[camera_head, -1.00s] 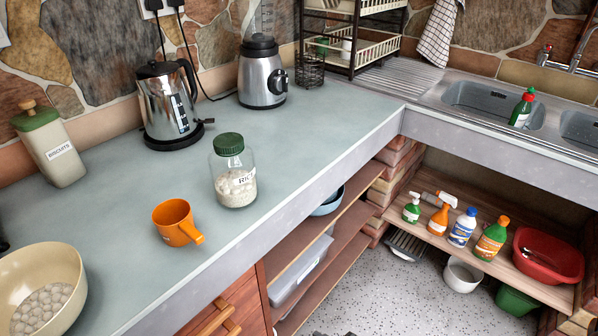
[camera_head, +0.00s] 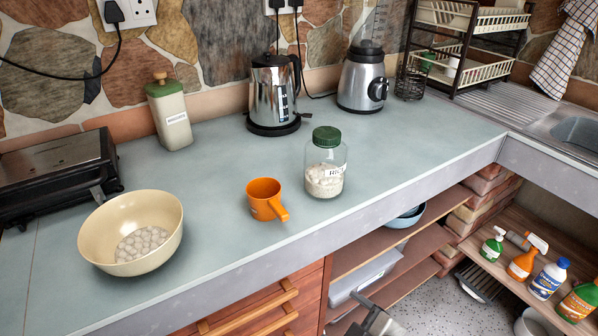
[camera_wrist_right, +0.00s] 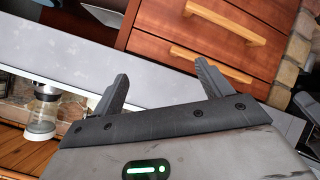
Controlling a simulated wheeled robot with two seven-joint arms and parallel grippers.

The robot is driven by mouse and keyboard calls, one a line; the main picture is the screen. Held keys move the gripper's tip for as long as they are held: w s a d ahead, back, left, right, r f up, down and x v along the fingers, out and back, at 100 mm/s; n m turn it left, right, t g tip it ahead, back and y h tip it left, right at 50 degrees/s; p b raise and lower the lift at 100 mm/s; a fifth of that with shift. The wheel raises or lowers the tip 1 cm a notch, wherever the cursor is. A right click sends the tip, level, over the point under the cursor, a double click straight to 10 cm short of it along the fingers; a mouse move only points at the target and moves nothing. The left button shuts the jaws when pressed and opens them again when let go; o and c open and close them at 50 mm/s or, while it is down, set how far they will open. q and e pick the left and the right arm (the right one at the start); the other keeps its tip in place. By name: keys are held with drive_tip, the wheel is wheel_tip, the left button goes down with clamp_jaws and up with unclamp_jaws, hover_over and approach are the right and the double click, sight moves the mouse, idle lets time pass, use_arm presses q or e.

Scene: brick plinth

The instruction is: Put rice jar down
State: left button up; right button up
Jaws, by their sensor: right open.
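The rice jar (camera_head: 326,165) is clear glass with a green lid and white contents. It stands upright on the grey-blue counter (camera_head: 230,188), right of the orange measuring cup (camera_head: 265,199). No gripper touches it. My right gripper shows at the bottom edge of the head view (camera_head: 376,318), low in front of the counter and below the jar. In the right wrist view its two fingers (camera_wrist_right: 163,82) are spread apart with nothing between them. My left gripper is out of view.
A cream bowl (camera_head: 130,225) of white round items is on the left, before a dark grill (camera_head: 55,172). A biscuit canister (camera_head: 170,118), a kettle (camera_head: 274,92) and a blender (camera_head: 363,78) stand along the wall. Counter around the jar is clear. Wooden drawers (camera_wrist_right: 200,35) face the wrist camera.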

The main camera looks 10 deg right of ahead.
drive_tip(key=w+r+n+t, duration=0.1)
drive_tip(key=w+r+n, duration=0.4)
drive_tip(key=n, duration=0.1)
drive_tip(key=n+t+h+b, duration=0.1)
drive_tip(key=n+t+b, duration=0.3)
drive_tip(key=n, duration=1.7)
approach(333, 142)
drive_tip(key=shift+t, duration=0.8)
drive_tip(key=w, duration=0.2)
drive_tip(key=w+f+p, duration=0.1)
drive_tip(key=w, duration=0.1)
drive_tip(key=w+a+p, duration=0.1)
drive_tip(key=w, duration=0.1)
drive_tip(key=shift+w+f, duration=0.3)
drive_tip(key=shift+w, duration=0.05)
drive_tip(key=shift+w+a+p, duration=0.2)
drive_tip(key=shift+w, duration=1.3)
drive_tip(key=shift+w+a+p, duration=0.15)
drive_tip(key=shift+w+p, duration=0.05)
drive_tip(key=shift+w, duration=1.3)
drive_tip(key=c, duration=1.7)
drive_tip(key=shift+r, duration=0.15)
clamp_jaws()
